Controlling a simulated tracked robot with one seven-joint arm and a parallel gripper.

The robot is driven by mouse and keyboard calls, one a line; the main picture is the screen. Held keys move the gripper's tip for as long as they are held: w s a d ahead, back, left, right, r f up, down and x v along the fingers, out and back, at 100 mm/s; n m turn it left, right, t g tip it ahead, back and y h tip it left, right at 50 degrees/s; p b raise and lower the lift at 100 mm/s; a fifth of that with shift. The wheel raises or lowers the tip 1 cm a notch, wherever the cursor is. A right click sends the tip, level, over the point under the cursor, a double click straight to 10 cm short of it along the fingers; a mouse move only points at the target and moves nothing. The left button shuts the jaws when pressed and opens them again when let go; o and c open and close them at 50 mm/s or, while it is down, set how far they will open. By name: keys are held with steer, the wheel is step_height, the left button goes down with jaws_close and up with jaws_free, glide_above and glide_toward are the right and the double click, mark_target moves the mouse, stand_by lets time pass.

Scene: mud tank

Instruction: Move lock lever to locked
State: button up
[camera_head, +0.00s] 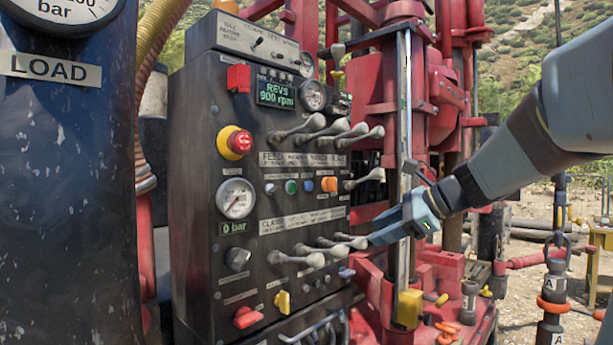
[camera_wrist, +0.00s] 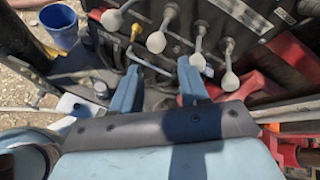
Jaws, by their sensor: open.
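A black control panel (camera_head: 200,150) carries rows of pale-knobbed levers. The lower row of levers (camera_head: 318,252) is closest to my gripper (camera_head: 385,230), and the upper row (camera_head: 335,132) sits above it. The labels are too small to tell which one is the lock lever. My gripper is open, at the panel's right edge, with its fingers pointing left at the lower levers. In the wrist view my gripper (camera_wrist: 157,75) has its two blue fingers apart. Pale lever knobs (camera_wrist: 156,42) show beyond the fingertips, one of them close to the right finger. Nothing is seen held.
A red emergency button (camera_head: 236,143), a pressure gauge (camera_head: 236,198), and red and yellow switches (camera_head: 282,301) sit on the panel. A red drill mast (camera_head: 400,90) stands behind my gripper. A dark tank (camera_head: 65,200) fills the left. A blue bucket (camera_wrist: 60,25) stands on gravel.

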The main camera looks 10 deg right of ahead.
steer(key=w+d+r+m+t+y, duration=0.1)
steer(key=w+d+r+m+t, duration=0.3)
steer(key=w+d+r+m, duration=0.25)
steer(key=m+t, duration=0.3)
steer(key=m, duration=0.2)
glide_toward(382, 174)
steer(key=x, duration=1)
steer(key=shift+w, duration=0.2)
jaws_close()
